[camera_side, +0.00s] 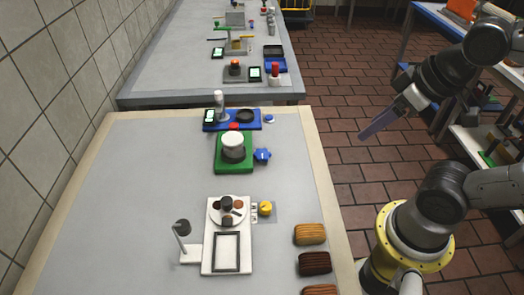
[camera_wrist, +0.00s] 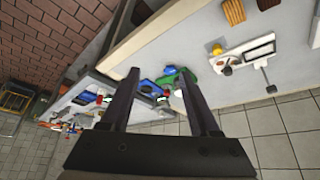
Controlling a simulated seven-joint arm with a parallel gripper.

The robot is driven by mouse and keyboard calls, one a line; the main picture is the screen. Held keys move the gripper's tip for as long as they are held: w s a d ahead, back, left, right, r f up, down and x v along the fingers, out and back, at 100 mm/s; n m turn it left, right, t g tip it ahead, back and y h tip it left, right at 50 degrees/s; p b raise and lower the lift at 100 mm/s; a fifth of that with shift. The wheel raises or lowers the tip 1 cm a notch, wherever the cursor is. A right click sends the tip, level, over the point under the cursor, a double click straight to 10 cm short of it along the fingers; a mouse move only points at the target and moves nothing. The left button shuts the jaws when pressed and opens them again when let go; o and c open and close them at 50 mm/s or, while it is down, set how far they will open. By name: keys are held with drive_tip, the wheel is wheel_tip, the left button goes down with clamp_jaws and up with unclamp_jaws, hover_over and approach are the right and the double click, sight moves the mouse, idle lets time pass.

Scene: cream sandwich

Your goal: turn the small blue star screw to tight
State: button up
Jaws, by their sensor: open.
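The small blue star screw (camera_side: 262,155) sits at the right side of the green base (camera_side: 219,165), which bears a dark cylinder with a white top (camera_side: 233,141). It appears in the wrist view as a small blue patch (camera_wrist: 170,69) beside the green base (camera_wrist: 191,82), between my fingers. Its marking and how tight it is are too small to tell. My gripper (camera_side: 364,136) is open and empty, up in the air to the right of the table and well apart from the screw. Its two spread fingers show in the wrist view (camera_wrist: 160,74).
A blue tray (camera_side: 256,125) with a dark dish stands behind the green base. In front are a white stand with a frame (camera_side: 206,262), a yellow knob (camera_side: 265,208) and several ridged blocks (camera_side: 310,234). The table's left half (camera_side: 120,200) is clear.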

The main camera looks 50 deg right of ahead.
drive_tip(key=shift+o, duration=1.2)
drive_tip(key=shift+n, duration=0.4)
drive_tip(key=shift+o, duration=0.4)
drive_tip(key=shift+a+r+n, duration=0.15)
drive_tip(key=shift+r+n, duration=0.05)
drive_tip(key=shift+n, duration=0.4)
drive_tip(key=w+a+r+n+y, duration=0.1)
drive_tip(key=w+a+r+n, duration=0.1)
drive_tip(key=w+r+n, duration=0.3)
drive_tip(key=n+g+y, duration=0.2)
drive_tip(key=n+y, duration=0.1)
drive_tip(key=n, duration=0.3)
hover_over(264, 153)
drive_tip(key=s+d, duration=0.3)
drive_tip(key=s, duration=0.2)
wheel_tip(264, 153, down, 6)
drive_tip(key=r, duration=0.1)
drive_tip(key=shift+m+g, duration=0.5)
drive_tip(key=shift+g, duration=0.2)
drive_tip(key=w+f, duration=0.1)
drive_tip(key=f, duration=0.5)
drive_tip(key=w+a+f, duration=0.1)
drive_tip(key=w+f, duration=0.1)
drive_tip(key=f, duration=0.4)
drive_tip(key=w+a+f, duration=0.1)
drive_tip(key=f, duration=0.6)
drive_tip(key=shift+w+f, duration=0.1)
drive_tip(key=shift+w, duration=0.2)
drive_tip(key=c, duration=1.4)
